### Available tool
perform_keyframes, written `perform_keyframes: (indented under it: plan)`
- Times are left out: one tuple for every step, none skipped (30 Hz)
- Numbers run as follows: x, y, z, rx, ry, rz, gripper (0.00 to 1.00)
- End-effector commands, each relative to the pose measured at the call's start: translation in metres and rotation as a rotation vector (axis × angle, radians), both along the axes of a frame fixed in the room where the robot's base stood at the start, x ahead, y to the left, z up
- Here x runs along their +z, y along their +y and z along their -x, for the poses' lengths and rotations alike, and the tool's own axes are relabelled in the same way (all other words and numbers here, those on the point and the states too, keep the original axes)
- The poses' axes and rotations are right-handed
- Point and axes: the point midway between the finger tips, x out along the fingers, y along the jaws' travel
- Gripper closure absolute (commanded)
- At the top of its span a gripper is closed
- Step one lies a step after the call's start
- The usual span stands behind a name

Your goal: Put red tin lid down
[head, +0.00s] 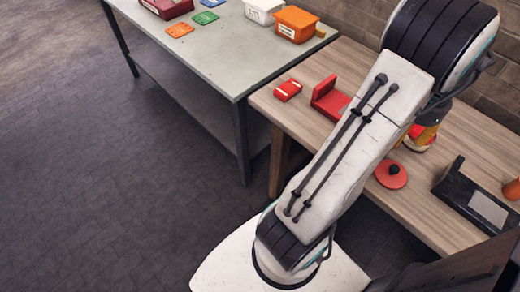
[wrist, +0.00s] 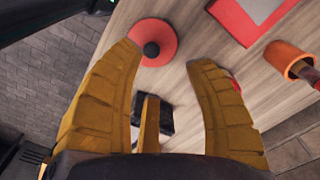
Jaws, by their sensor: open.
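The red tin lid (head: 391,180), a round disc with a black knob, lies flat on the wooden bench. In the wrist view the red lid (wrist: 152,28) lies just beyond the fingertips, nearer the left one, with its knob facing up. In the head view my arm hides most of the gripper. A yellow and red shape beside the arm is partly hidden, and I cannot tell what it is.
On the wooden bench (head: 440,222) are a black holder (head: 450,185), a red stand (head: 328,98) and a small red box (head: 288,90). An orange pot (wrist: 283,57) shows right of my fingers. A grey table (head: 225,55) with an orange bin (head: 296,24) stands behind.

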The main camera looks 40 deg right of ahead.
Motion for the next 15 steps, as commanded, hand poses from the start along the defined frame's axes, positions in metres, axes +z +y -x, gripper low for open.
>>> perform_keyframes:
  plan:
    - [0.008, 0.006, -0.021, 0.069, -0.001, 0.012, 0.52]
    - [0.012, 0.011, -0.034, 0.116, -0.001, 0.018, 0.52]
    - [0.019, 0.019, -0.052, 0.185, -0.001, 0.028, 0.52]
    - [0.024, 0.026, -0.067, 0.243, -0.002, 0.038, 0.52]
    - [0.029, 0.035, -0.081, 0.303, -0.003, 0.046, 0.52]
    - [0.036, 0.048, -0.101, 0.387, -0.004, 0.058, 0.52]
    - [0.041, 0.059, -0.115, 0.452, -0.005, 0.068, 0.52]
    - [0.045, 0.070, -0.128, 0.516, -0.007, 0.076, 0.52]
    - [0.051, 0.086, -0.144, 0.602, -0.010, 0.088, 0.52]
    - [0.055, 0.099, -0.154, 0.665, -0.013, 0.098, 0.52]
    - [0.059, 0.112, -0.165, 0.729, -0.016, 0.106, 0.52]
    - [0.063, 0.130, -0.177, 0.815, -0.020, 0.119, 0.52]
    - [0.067, 0.143, -0.185, 0.878, -0.023, 0.129, 0.52]
    - [0.070, 0.157, -0.192, 0.942, -0.026, 0.137, 0.52]
    - [0.073, 0.175, -0.200, 1.027, -0.032, 0.150, 0.52]
